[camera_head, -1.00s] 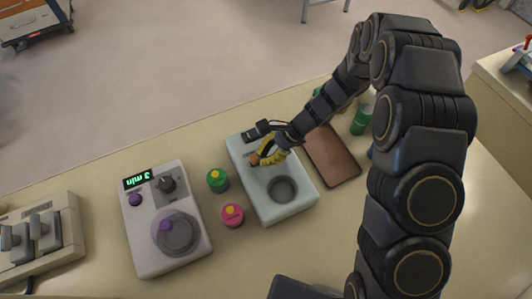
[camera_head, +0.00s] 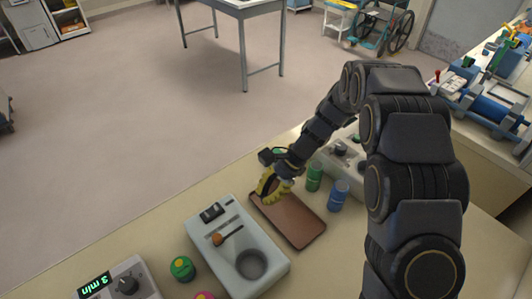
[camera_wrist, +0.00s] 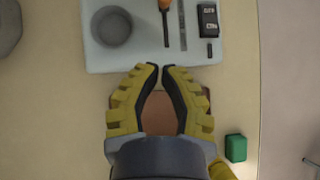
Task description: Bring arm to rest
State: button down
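The brown tray shows through the gap behind the tips. My dark jointed arm bends over the counter from the right of the head view.
A pale device (camera_head: 207,230) with a round well and an orange-handled lever (camera_head: 219,239) stands left of the tray. Green (camera_head: 314,177) and blue (camera_head: 338,195) cans stand right of it. A timer box (camera_head: 122,285) and green jar (camera_head: 182,268) are at the front left.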

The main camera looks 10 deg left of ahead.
jog(key=s+d+r+n+t+h, duration=0.1)
jog(key=s+d+r+n+h, duration=0.1)
jog(key=s+d+r+n, duration=0.3)
jog(key=s+d+r+n+h, duration=0.1)
jog(key=s+d+r, duration=0.2)
jog(key=s+r, duration=0.4)
jog(key=s+d+r+n+t+h, duration=0.1)
jog(key=s+d+n, duration=0.1)
jog(key=s, duration=0.4)
jog(key=s+d+r+n+h, duration=0.1)
jog(key=s+d+n+h, duration=0.1)
jog(key=s+d, duration=0.2)
jog(key=s, duration=0.2)
jog(key=shift+s+r+n+t+h, duration=0.3)
jog(key=shift+r+n+t, duration=0.05)
jog(key=shift+n+t, duration=0.05)
